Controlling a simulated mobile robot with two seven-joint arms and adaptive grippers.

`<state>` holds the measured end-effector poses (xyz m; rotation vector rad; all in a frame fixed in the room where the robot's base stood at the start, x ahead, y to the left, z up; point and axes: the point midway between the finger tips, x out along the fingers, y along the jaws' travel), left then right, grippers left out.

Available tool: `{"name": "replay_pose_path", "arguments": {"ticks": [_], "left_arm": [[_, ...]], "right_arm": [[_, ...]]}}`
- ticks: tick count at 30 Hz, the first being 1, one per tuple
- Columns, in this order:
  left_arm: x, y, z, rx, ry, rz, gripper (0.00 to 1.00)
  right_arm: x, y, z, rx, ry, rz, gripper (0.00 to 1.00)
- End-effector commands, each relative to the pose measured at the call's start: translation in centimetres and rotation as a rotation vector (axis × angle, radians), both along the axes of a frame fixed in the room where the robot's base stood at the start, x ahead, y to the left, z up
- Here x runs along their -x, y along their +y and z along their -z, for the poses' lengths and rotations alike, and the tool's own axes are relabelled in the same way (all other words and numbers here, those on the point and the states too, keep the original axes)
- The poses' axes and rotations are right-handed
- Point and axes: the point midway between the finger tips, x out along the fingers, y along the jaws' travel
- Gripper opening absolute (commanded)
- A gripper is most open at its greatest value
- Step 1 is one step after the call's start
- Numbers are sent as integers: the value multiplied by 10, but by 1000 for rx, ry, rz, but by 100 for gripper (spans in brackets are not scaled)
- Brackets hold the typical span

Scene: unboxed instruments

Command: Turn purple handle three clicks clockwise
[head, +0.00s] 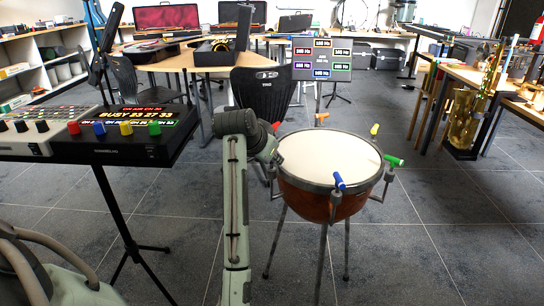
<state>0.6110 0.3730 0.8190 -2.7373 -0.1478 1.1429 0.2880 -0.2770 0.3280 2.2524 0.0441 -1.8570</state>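A kettle drum with a copper-brown bowl (318,203) and white head (325,155) stands on thin legs right of centre. Coloured handles ring its rim: blue (339,181), green (394,160), yellow (375,129), orange (322,116) and a small red one (276,125). I see no purple handle; the drum's left rim is partly covered by my arm. My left gripper (274,157) is at that left rim, mostly hidden behind its wrist, so its fingers and any grip do not show. My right gripper is out of view.
A sign with coloured labels (322,58) stands behind the drum. A black panel with coloured knobs (125,122) is on a stand at left. A black chair (262,92) is behind my wrist. A saxophone (467,120) stands right. The floor right of the drum is clear.

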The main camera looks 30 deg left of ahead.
Motion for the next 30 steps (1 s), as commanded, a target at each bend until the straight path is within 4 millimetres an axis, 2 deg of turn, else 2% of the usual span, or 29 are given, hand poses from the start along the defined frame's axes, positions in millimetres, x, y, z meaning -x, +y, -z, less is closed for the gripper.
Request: {"name": "replay_pose_path", "arguments": {"ticks": [2, 10, 14, 24, 30], "left_arm": [[0, 0, 0, 0, -1, 0, 33], [0, 0, -1, 1, -2, 0, 33], [5, -1, -8, -1, -5, -1, 33], [53, -11, -55, -3, -6, -2, 33], [75, -18, -78, 1, -8, -1, 33]], "right_arm": [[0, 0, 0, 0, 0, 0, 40], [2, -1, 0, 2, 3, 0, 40], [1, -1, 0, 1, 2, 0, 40], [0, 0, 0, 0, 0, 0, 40], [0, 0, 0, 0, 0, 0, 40]]}}
